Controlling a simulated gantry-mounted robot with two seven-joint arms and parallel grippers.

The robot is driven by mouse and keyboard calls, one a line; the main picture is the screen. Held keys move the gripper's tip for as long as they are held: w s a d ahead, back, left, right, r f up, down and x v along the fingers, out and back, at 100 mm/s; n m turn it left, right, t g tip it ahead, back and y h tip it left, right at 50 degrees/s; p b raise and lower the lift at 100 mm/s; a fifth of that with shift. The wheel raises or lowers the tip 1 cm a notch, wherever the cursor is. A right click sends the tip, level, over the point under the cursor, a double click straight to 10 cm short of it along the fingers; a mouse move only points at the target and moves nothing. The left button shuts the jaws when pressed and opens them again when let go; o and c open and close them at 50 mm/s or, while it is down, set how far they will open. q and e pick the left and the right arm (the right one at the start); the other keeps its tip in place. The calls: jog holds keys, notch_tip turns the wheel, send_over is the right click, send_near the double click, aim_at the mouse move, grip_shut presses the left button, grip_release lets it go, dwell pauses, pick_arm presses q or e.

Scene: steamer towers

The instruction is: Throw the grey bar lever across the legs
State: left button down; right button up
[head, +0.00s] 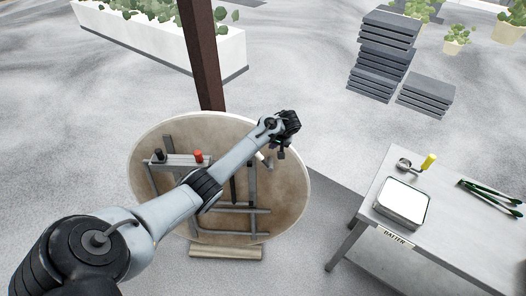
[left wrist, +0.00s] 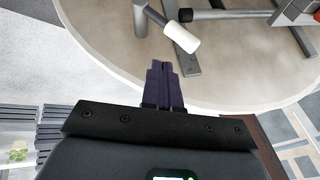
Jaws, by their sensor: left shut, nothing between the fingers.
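A round beige tabletop (head: 145,205) shows its underside, with grey metal legs (head: 253,185) lying across it. A crosspiece at its left carries a red knob (head: 199,156) and a black knob (head: 158,155). A short grey bar with a pale grip (head: 268,161) stands at the right part of the legs; the grip also shows in the left wrist view (left wrist: 182,38). I take this to be the grey bar lever. My left gripper (head: 281,153) is shut and empty, its fingertips (left wrist: 162,66) beside the grip, with contact unclear. My left arm hides part of the legs.
A metal table (head: 450,210) at the right holds a white-topped batter tray (head: 402,201), a yellow-handled ladle (head: 429,162) and green tongs (head: 490,198). A dark post (head: 203,55) rises behind the tabletop. Grey slatted stacks (head: 383,55) and a white planter (head: 160,35) stand farther back.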

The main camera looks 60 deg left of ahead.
pick_arm(q)
send_over(263, 159)
jog(key=f, duration=0.5)
jog(key=shift+w+d+f, duration=0.15)
jog(key=shift+w+d, duration=0.2)
jog(key=shift+w, duration=0.05)
jog(key=shift+s+a+f, duration=0.3)
jog(key=shift+s+f, duration=0.1)
jog(key=shift+f, duration=0.05)
